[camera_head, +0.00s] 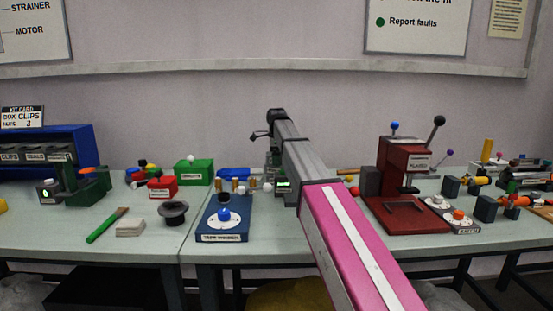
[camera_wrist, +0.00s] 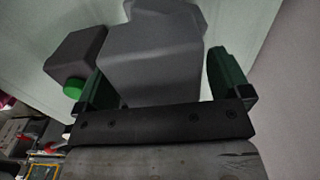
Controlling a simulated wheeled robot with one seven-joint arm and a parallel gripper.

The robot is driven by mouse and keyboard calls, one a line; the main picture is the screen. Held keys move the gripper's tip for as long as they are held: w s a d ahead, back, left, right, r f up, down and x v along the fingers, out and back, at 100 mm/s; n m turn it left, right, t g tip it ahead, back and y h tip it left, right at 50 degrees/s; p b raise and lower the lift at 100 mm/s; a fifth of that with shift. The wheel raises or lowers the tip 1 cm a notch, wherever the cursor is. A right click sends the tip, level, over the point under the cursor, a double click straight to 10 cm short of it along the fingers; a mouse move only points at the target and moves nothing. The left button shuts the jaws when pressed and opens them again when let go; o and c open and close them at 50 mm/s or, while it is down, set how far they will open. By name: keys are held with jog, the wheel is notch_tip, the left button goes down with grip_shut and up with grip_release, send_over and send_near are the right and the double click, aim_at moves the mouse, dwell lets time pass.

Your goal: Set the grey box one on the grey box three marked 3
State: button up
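In the wrist view a grey box (camera_wrist: 150,65) stands between the fingers of my gripper (camera_wrist: 160,85). The left finger is partly hidden by the box, and a narrow gap seems to show beside the right finger. The gripper looks open around the box. Another grey shape (camera_wrist: 165,8) shows just beyond the box, partly hidden by it. No number is readable on either, so I cannot tell which is one or three. In the head view my gripper (camera_head: 277,150) is over the middle of the bench, its fingers mostly hidden behind my arm.
A darker box with a green knob (camera_wrist: 75,55) is close by on the left in the wrist view. In the head view a blue unit (camera_head: 224,220) is left of my arm and a red press (camera_head: 405,180) right of it.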

notch_tip(320, 180, up, 11)
jog(key=shift+r, duration=0.65)
jog(key=shift+s, duration=0.1)
dwell(0.6)
